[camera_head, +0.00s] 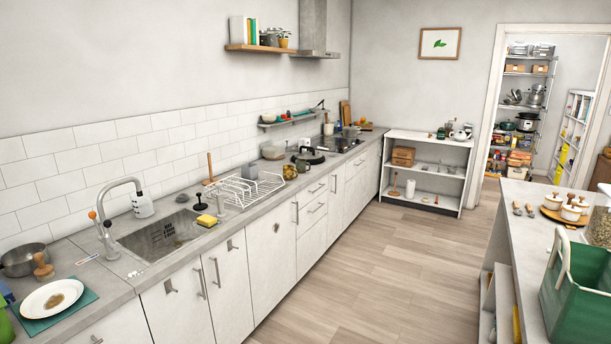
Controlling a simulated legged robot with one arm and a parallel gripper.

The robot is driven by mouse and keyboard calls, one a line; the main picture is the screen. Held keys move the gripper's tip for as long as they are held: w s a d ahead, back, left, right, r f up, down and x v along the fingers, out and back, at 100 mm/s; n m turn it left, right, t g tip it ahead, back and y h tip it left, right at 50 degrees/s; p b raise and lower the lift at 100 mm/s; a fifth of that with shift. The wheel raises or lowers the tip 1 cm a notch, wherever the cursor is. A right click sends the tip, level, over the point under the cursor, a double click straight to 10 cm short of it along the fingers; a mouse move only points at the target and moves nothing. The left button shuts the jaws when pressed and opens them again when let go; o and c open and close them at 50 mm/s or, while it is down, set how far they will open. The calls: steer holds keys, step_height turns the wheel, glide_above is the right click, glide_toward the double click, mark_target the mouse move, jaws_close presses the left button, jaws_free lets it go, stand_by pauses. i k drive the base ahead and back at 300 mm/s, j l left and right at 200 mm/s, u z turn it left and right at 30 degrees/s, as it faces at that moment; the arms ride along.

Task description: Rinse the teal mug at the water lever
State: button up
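A grey tap (124,184) with a curved spout stands at the left end of the sink. A small orange-tipped lever (93,216) rises beside its base. The steel sink (158,238) is set into the grey counter below the spout. I cannot make out a clearly teal mug. My gripper is not in view.
A white wire dish rack (243,190) stands right of the sink. A yellow sponge (207,220) lies at the sink's edge. A plate (52,298) and pot (25,260) are on the left counter. A green crate (580,305) stands on the right counter. The wooden floor between is clear.

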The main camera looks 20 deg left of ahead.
mark_target(116, 246)
steer(key=u, duration=2.1)
steer(key=i+l+u, duration=0.1)
steer(key=i, duration=0.4)
steer(key=i+l+u, duration=0.15)
steer(key=i+l, duration=0.2)
steer(key=i, duration=0.15)
steer(key=i+l+u, duration=0.1)
steer(key=i+l, duration=0.2)
steer(key=i, duration=0.15)
